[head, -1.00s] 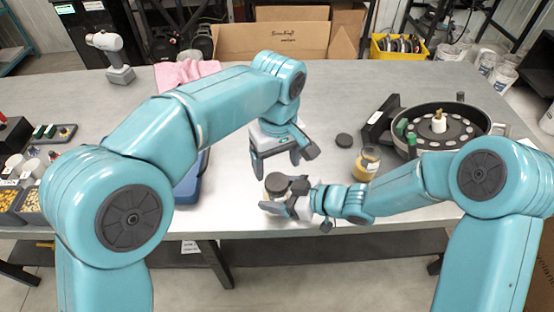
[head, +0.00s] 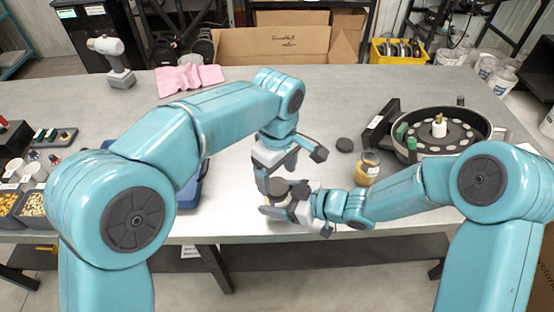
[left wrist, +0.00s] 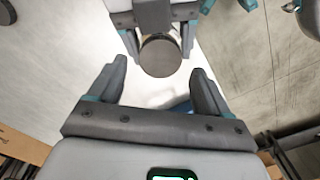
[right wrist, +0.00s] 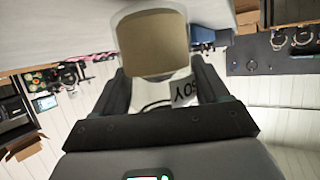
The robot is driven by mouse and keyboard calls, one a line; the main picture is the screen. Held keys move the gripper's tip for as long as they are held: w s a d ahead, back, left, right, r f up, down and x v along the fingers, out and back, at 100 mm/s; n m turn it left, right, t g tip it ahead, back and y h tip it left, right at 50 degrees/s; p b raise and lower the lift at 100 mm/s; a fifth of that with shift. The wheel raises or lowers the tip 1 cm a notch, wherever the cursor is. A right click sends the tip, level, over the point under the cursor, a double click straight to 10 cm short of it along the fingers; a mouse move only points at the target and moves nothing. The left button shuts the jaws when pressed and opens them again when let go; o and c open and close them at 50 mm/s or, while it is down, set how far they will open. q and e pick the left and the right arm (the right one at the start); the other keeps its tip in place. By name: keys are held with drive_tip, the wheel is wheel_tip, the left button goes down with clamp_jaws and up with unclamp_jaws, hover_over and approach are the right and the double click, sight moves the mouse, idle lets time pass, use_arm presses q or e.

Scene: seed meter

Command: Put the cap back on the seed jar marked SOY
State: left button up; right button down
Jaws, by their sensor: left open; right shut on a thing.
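My right gripper (head: 284,203) is shut on the SOY jar (right wrist: 154,45), above the table near its front edge. The right wrist view shows the jar upside down in the picture, with tan contents and a white SOY label (right wrist: 185,93). A dark round cap (head: 277,187) shows at the jar's top; it also shows in the left wrist view (left wrist: 160,56). I cannot tell whether it is fully seated. My left gripper (left wrist: 160,78) is open, its fingers close to the cap and apart from it in the left wrist view.
Another dark cap (head: 343,144) lies on the table beside a jar with yellow contents (head: 366,168). A round seed meter (head: 437,127) stands at right. Seed bins (head: 35,204) and a pink cloth (head: 190,78) are at left and back. The table's middle back is clear.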

sight(277, 185)
use_arm(q)
drive_tip(key=shift+f, duration=1.6)
drive_tip(key=c, duration=1.1)
drive_tip(key=shift+o, duration=0.2)
drive_tip(key=m, duration=0.3)
drive_tip(key=o, duration=1.2)
drive_tip(key=shift+c, duration=0.2)
